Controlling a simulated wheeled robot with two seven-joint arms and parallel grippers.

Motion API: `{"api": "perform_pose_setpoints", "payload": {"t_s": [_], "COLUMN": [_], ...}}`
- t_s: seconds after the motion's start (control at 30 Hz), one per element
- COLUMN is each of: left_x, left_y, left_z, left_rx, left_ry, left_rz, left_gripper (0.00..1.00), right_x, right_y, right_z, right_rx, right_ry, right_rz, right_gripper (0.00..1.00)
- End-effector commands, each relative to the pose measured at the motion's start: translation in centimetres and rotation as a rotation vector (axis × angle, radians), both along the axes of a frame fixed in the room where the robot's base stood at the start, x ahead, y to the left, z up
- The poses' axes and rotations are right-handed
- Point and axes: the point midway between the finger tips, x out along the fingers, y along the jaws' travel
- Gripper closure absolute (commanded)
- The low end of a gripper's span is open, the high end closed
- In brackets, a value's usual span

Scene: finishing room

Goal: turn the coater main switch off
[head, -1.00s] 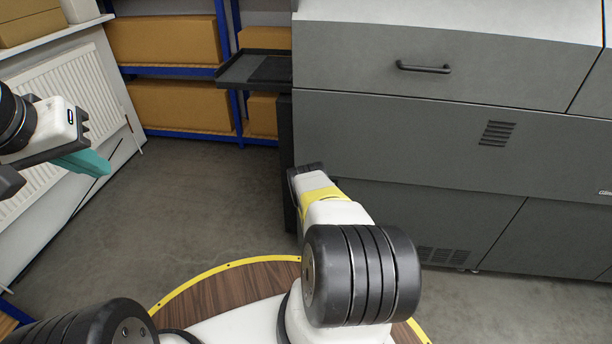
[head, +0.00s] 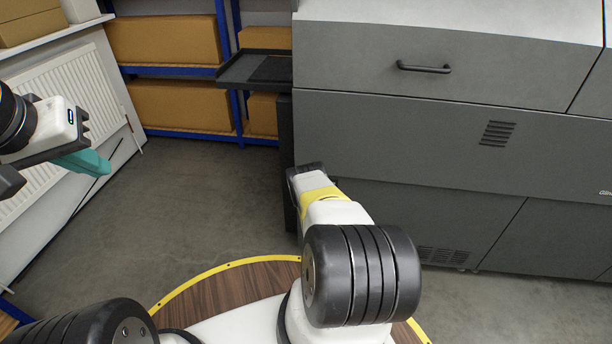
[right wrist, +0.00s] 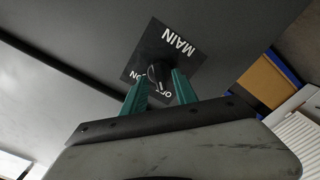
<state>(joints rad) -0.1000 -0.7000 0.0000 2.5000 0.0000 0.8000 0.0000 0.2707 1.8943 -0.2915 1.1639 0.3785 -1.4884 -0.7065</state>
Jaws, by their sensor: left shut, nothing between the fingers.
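The main switch is a black knob (right wrist: 158,73) on a dark square plate (right wrist: 178,66) marked MAIN, with ON and OFF lettering near the knob. My right gripper (right wrist: 159,86) is open, with one teal finger on each side of the knob. I cannot tell if the fingers touch it, or which mark the knob points to. In the head view the right gripper is hidden beyond my arm, by the left end of the grey coater (head: 400,130). My left gripper (head: 103,168) is shut and empty at the far left, away from the coater.
A dark tray (head: 255,70) juts out from the coater's left end. Blue shelving with cardboard boxes (head: 180,107) stands behind. A white radiator (head: 60,85) is on the left wall. The floor (head: 210,190) between radiator and coater is clear.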

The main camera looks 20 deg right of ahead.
Motion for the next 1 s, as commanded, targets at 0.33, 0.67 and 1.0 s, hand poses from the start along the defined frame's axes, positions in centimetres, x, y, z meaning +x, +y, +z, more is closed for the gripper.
{"api": "perform_pose_setpoints", "payload": {"t_s": [0.33,0.67,1.0], "left_x": [0.0,0.0,0.0], "left_y": [0.0,0.0,0.0], "left_z": [0.0,0.0,0.0], "left_rx": [0.000,0.000,0.000], "left_ry": [0.000,0.000,0.000], "left_rz": [0.000,0.000,0.000], "left_gripper": [1.00,1.00,1.00], "right_x": [-4.7,-6.3,-6.2], "right_y": [3.0,3.9,3.9], "right_z": [-0.1,0.0,0.0], "right_rx": [0.001,0.000,0.000], "right_ry": [0.004,0.001,0.001], "right_rz": [0.001,0.001,0.001], "right_gripper": [0.65,0.65,0.65]}}
